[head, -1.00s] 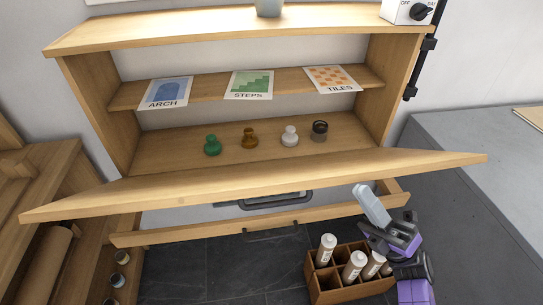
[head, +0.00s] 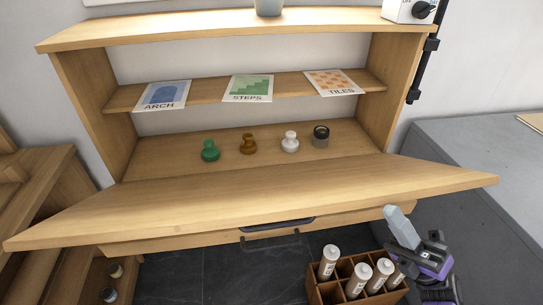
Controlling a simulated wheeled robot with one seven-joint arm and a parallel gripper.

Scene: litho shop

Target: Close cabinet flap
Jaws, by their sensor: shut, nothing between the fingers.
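The cabinet (head: 82,105) is open-fronted light wood. Its flap (head: 250,205) hangs folded out from the bottom front edge, tilted down toward me, with its broad inner face showing. A dark bar handle (head: 278,227) shows by the flap's front edge; I cannot tell whether it belongs to the flap or the drawer below. My gripper (head: 396,216) is right of centre, just below the flap's front edge near its right end. It looks shut and empty. I cannot tell whether it touches the flap.
Inside stand green (head: 210,150), brown (head: 248,144) and white (head: 290,142) stamp-like pieces and a dark-topped jar (head: 321,136). A wooden crate of tubes (head: 345,293) stands below my gripper. A grey counter (head: 460,150) is at right.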

